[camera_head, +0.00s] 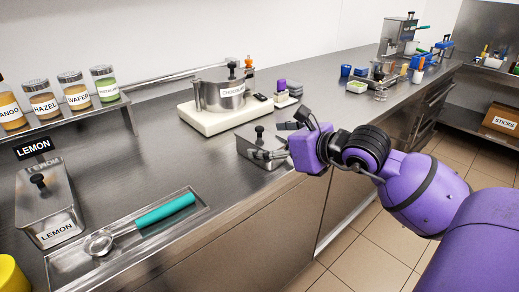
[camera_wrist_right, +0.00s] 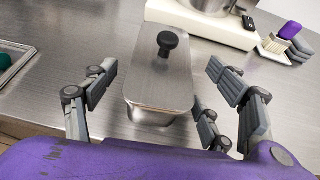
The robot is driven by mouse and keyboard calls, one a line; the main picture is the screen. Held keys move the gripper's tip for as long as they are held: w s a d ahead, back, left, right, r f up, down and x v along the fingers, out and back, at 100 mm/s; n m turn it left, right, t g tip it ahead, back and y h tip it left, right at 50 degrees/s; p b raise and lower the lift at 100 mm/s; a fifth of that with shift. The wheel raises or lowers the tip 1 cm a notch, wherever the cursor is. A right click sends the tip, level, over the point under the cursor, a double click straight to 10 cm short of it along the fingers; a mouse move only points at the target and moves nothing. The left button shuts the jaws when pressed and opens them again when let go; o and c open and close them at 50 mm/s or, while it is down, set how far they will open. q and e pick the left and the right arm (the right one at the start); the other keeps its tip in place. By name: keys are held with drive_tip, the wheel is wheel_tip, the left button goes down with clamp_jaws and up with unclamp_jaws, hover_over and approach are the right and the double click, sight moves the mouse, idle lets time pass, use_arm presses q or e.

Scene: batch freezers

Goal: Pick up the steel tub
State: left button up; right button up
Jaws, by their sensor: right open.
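A lidded steel tub (camera_head: 252,147) with a black knob stands near the front edge of the steel counter in the head view, partly hidden by my right gripper. In the right wrist view the steel tub (camera_wrist_right: 163,82) sits upright between the spread fingers. My right gripper (camera_head: 284,137) is open, with fingers on both sides of the tub; in the wrist view (camera_wrist_right: 161,85) gaps show between the fingers and the tub walls. Another steel tub labelled LEMON (camera_head: 45,205) stands at the left. My left gripper is not in view.
A white scale (camera_head: 222,116) with a pot labelled CHOCOLATE stands behind the tub. A tray (camera_head: 150,240) with a teal-handled scoop (camera_head: 163,211) lies at the front left. A jar shelf (camera_head: 70,120) runs along the back. Bare counter lies left of the tub.

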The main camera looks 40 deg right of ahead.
drive_tip(key=shift+x, duration=1.1)
drive_tip(key=shift+s, duration=0.1)
drive_tip(key=shift+c, duration=0.3)
drive_tip(key=c, duration=1.4)
drive_tip(key=shift+c, duration=0.8)
drive_tip(key=shift+r, duration=0.15)
